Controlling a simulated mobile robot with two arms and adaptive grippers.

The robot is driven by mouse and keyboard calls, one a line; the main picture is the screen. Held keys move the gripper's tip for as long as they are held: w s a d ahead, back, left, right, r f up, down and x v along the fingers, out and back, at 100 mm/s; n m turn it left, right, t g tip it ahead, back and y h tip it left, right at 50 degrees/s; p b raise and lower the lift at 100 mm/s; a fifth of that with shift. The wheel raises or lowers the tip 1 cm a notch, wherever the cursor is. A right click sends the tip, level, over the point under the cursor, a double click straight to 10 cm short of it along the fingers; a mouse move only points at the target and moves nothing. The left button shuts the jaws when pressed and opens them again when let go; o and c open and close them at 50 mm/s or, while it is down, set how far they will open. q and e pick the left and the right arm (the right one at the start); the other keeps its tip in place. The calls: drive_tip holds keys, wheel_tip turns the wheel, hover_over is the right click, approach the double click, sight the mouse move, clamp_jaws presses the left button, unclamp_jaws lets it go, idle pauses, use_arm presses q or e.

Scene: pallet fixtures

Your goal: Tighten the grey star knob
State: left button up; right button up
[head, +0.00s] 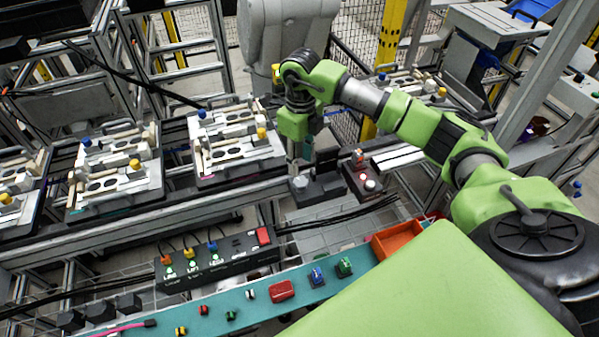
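My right arm comes in from the right, and its wrist hangs over the fixture line. My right gripper (293,160) points down, small and partly hidden by the wrist. Whether its fingers are open or shut does not show. Just below it is a small grey round part (300,182), which looks like the grey star knob, on a dark block (318,188). I cannot tell whether the gripper touches it. My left gripper is not in view.
Pallet fixtures (235,150) with blue and yellow knobs line the rail at left. A dark box with a red-and-white button (370,184) stands right of the grey part. In front are a black control box (215,260), a teal shelf (265,312) with small parts, and an orange bin (398,240).

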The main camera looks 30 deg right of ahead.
sight(299, 180)
drive_tip(key=f, duration=0.2)
drive_tip(key=f+p, duration=0.1)
drive_tip(key=f, duration=0.1)
drive_tip(key=shift+w, duration=0.3)
wheel_tip(299, 180, down, 2)
drive_tip(key=shift+f+p, duration=0.1)
drive_tip(key=shift+p, duration=0.25)
drive_tip(key=shift+f, duration=0.65)
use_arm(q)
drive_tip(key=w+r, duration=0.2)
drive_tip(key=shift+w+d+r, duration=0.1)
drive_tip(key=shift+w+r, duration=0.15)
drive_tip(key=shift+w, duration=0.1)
use_arm(e)
drive_tip(key=c, duration=0.8)
